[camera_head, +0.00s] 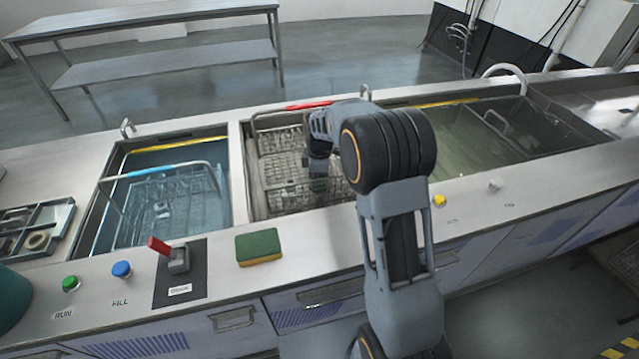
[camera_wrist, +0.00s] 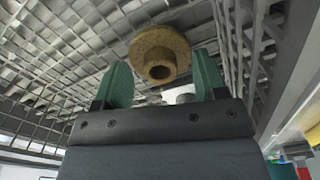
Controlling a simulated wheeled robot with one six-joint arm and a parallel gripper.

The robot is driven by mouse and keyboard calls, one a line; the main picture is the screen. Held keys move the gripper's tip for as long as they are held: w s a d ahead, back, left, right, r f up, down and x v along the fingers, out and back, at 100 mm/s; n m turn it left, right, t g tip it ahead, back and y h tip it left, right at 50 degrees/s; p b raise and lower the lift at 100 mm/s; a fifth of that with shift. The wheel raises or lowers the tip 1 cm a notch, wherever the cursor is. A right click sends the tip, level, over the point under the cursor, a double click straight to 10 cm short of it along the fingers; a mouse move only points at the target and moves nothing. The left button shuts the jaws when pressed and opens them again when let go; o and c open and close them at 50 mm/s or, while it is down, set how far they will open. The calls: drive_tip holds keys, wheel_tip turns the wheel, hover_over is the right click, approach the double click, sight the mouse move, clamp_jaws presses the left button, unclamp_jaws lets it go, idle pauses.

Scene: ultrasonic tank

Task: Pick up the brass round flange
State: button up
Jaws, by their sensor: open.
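The brass round flange (camera_wrist: 158,47) shows in the wrist view, a broad disc with a raised hollow hub facing the camera. It lies on the wire mesh of a basket. My gripper (camera_wrist: 163,66) is open, with one green finger on each side of the flange's hub in the picture; I cannot tell how much gap is left in depth. In the head view my gripper (camera_head: 318,184) reaches down into the wire basket (camera_head: 281,170) of the middle tank, the one with the red handle. The flange cannot be made out in that view.
Mesh walls stand close on both sides of my gripper. A small pale part (camera_wrist: 184,98) sits near the flange. A left tank holds a blue-handled basket (camera_head: 160,205); a right tank (camera_head: 480,130) is murky. A sponge (camera_head: 259,246) and a parts tray (camera_head: 66,217) lie on the counter.

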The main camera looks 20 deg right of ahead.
drive_tip(key=shift+f, duration=0.1)
drive_tip(key=shift+c, duration=0.2)
clamp_jaws()
idle(0.4)
